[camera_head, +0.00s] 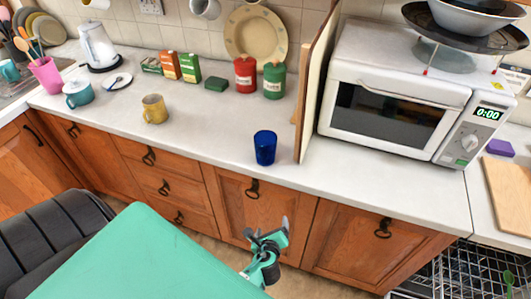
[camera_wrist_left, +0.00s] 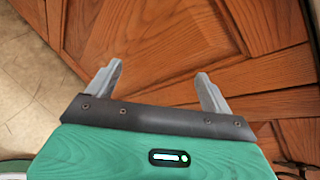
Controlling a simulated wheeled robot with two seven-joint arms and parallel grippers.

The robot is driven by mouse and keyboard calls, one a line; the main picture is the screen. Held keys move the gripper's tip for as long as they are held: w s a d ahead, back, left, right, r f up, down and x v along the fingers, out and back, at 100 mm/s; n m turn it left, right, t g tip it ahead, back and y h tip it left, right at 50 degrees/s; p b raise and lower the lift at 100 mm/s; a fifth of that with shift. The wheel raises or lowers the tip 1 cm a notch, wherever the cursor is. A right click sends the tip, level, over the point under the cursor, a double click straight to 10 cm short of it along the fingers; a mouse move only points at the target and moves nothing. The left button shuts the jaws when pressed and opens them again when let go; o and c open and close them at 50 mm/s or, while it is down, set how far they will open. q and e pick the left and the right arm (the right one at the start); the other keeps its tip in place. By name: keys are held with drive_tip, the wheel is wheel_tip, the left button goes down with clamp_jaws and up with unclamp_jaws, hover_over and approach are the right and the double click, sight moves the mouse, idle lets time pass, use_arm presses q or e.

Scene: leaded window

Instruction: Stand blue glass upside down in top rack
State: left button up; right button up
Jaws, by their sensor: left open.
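The blue glass (camera_head: 265,148) stands near the front edge of the counter, left of the wooden side panel by the microwave. It seems upright, its open rim at the top. My left gripper (camera_head: 268,229) is open and empty. It is in front of the cabinet doors, below the counter edge and well apart from the glass. In the left wrist view my open left gripper (camera_wrist_left: 160,73) faces brown cabinet wood, with nothing between its fingers. A wire dish rack (camera_head: 450,262) shows at the lower right, partly cut off. My right gripper is not in view.
A yellow mug (camera_head: 154,109) stands left of the glass. Red (camera_head: 245,74) and green (camera_head: 274,80) canisters stand behind it. The wooden panel (camera_head: 316,80) and microwave (camera_head: 400,100) rise on the right. The counter around the glass is clear.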

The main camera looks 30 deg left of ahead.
sight(268, 153)
use_arm(q)
drive_tip(key=w+a+r+m+t+y+p, duration=0.1)
drive_tip(key=w+a+r+m+t+y, duration=0.15)
drive_tip(key=r, duration=0.85)
drive_tip(key=w+a+r+m+t+y, duration=0.1)
drive_tip(key=r+m+y, duration=0.15)
drive_tip(key=r, duration=0.95)
drive_tip(key=p+x, duration=0.2)
drive_tip(key=x, duration=0.5)
drive_tip(key=shift+w+r+p, duration=0.1)
drive_tip(key=shift+r+p, duration=0.05)
drive_tip(key=shift+p, duration=0.15)
drive_tip(key=shift+w+a, duration=0.3)
drive_tip(key=shift+w, duration=0.1)
drive_tip(key=shift+w+a+p, duration=0.2)
drive_tip(key=shift+a+p, duration=0.05)
drive_tip(key=shift+p, duration=0.15)
drive_tip(key=p+x, duration=0.1)
drive_tip(key=x, duration=0.2)
drive_tip(key=shift+w+a, duration=0.1)
drive_tip(key=shift+a, duration=0.25)
drive_tip(key=shift+w+a+p, duration=0.25)
drive_tip(key=shift+w+p, duration=0.05)
drive_tip(key=shift+w, duration=0.05)
drive_tip(key=shift+f, duration=0.2)
